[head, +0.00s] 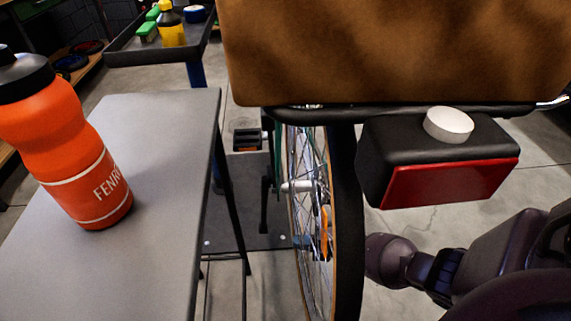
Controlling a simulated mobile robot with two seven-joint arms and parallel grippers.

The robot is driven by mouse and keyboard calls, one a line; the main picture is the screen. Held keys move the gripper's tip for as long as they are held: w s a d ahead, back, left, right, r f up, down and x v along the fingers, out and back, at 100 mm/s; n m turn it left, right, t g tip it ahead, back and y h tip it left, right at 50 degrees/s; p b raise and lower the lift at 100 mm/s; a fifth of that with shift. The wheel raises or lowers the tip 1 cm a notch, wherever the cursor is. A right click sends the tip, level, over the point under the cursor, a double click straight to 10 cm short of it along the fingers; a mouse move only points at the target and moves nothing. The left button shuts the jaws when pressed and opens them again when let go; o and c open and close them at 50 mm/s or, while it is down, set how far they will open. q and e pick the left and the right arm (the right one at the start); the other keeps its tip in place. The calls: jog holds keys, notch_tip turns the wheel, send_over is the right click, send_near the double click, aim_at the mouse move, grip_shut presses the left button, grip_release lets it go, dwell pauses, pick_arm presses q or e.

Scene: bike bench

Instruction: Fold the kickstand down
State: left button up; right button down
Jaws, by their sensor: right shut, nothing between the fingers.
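The bicycle stands in the middle, seen from behind, with its rear wheel (328,210) upright. A thin dark upright bar (264,195) shows left of the wheel; I cannot tell whether it is the kickstand or part of a stand. My right gripper (390,260) is at the lower right, to the right of the rear tyre and below the red rear light. It is shut and empty, with its fingers hard to make out. My left gripper is not in view.
A grey table (150,130) at the left holds an orange bottle (85,150). A brown box (390,50) sits above the rear rack, with a red light (450,183) and a white round piece (448,124) below. A dark tray (150,50) stands behind.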

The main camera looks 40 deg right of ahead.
jog(key=shift+v, duration=2.15)
jog(key=shift+f, duration=0.15)
